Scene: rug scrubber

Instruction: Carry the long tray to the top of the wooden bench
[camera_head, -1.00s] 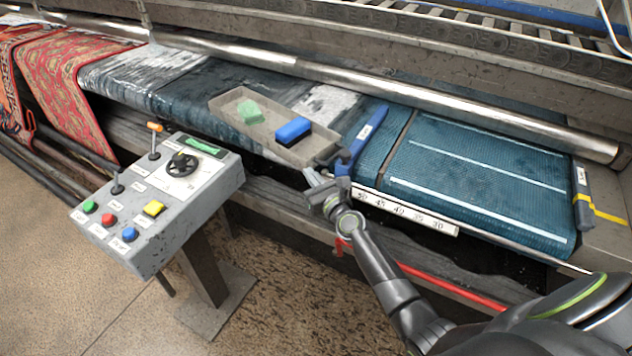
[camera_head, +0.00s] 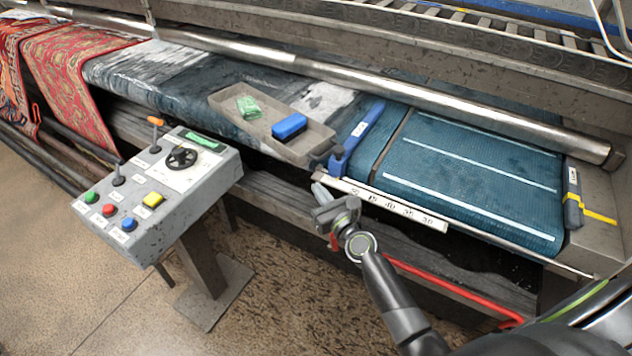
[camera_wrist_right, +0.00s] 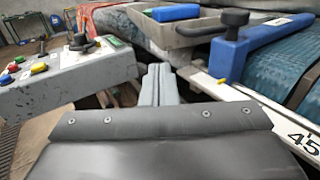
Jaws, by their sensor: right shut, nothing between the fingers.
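The long tray (camera_head: 302,151) is a grey-beige open box lying on the wet dark rug of the machine. It holds a green block (camera_head: 248,107) and a blue brush or block (camera_head: 289,126). My right gripper (camera_head: 319,190) is shut and empty, just in front of the tray's near right corner and apart from it. In the right wrist view, the gripper fingers (camera_wrist_right: 160,85) are together, and the tray (camera_wrist_right: 178,36) is beyond them. The left gripper is not in view. I cannot tell which part here is the wooden bench.
A blue clamp (camera_head: 352,142) stands right beside the tray, by a numbered ruler (camera_head: 387,205). A grey control box (camera_head: 157,192) on a post stands at left. A metal roller (camera_head: 375,90) runs behind the tray. A red bar (camera_head: 450,285) runs low at the front.

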